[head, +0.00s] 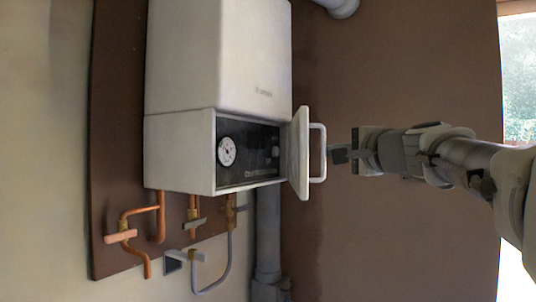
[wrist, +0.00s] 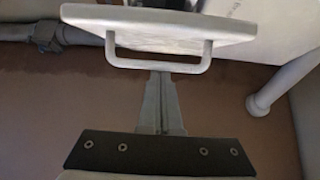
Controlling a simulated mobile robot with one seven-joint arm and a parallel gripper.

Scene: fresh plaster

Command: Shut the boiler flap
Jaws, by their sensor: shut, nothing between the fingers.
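The boiler (head: 219,58) is a white box on the wall. Its flap (head: 299,153) stands open at the right side of the lower section and sticks outward. A white loop handle (head: 319,152) is on the flap's right face. My gripper (head: 338,154) is shut and empty, just right of the handle. In the wrist view the flap (wrist: 160,24) crosses the top, with its handle (wrist: 158,67) below it. My gripper's shut fingers (wrist: 160,78) point at the handle's bar. I cannot tell whether they touch it.
The open section shows a dark panel (head: 248,154) with a round gauge (head: 227,151). Copper pipes and valves (head: 161,218) hang below the boiler. A grey pipe (head: 268,235) runs down the wall behind.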

